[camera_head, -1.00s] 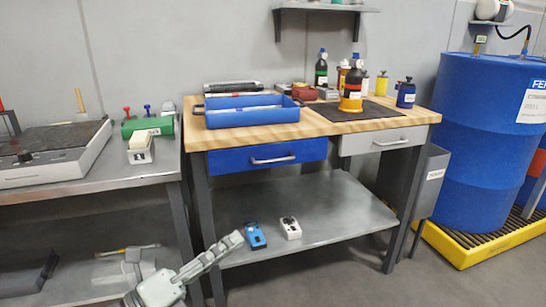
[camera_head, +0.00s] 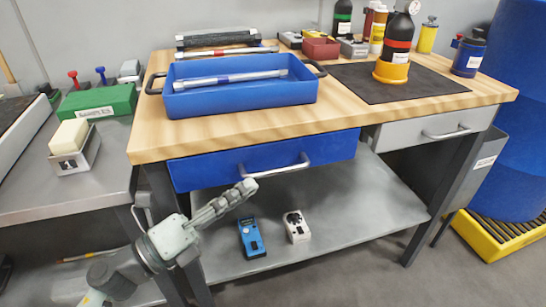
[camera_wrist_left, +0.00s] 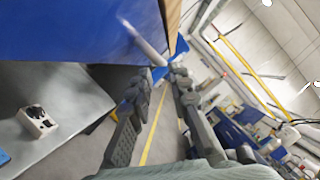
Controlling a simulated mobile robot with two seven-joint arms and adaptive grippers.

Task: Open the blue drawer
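The blue drawer (camera_head: 215,172) sits under the left part of the wooden bench top and looks shut. Its silver bar handle (camera_head: 275,167) runs across the middle of its front. My left gripper (camera_head: 247,189) is just below and left of the handle, seemingly apart from it. In the left wrist view the fingers (camera_wrist_left: 161,73) are spread with nothing between them. There the drawer handle (camera_wrist_left: 145,43) lies just beyond the fingertips, and the blue drawer front (camera_wrist_left: 70,30) fills the upper left. My right gripper is not in view.
A blue tray (camera_head: 240,105) stands on the bench above the drawer. A grey drawer (camera_head: 400,132) is to the right. A lower shelf (camera_head: 340,205) carries a blue device (camera_head: 251,237) and a white device (camera_head: 297,227). A metal side table (camera_head: 75,190) stands left.

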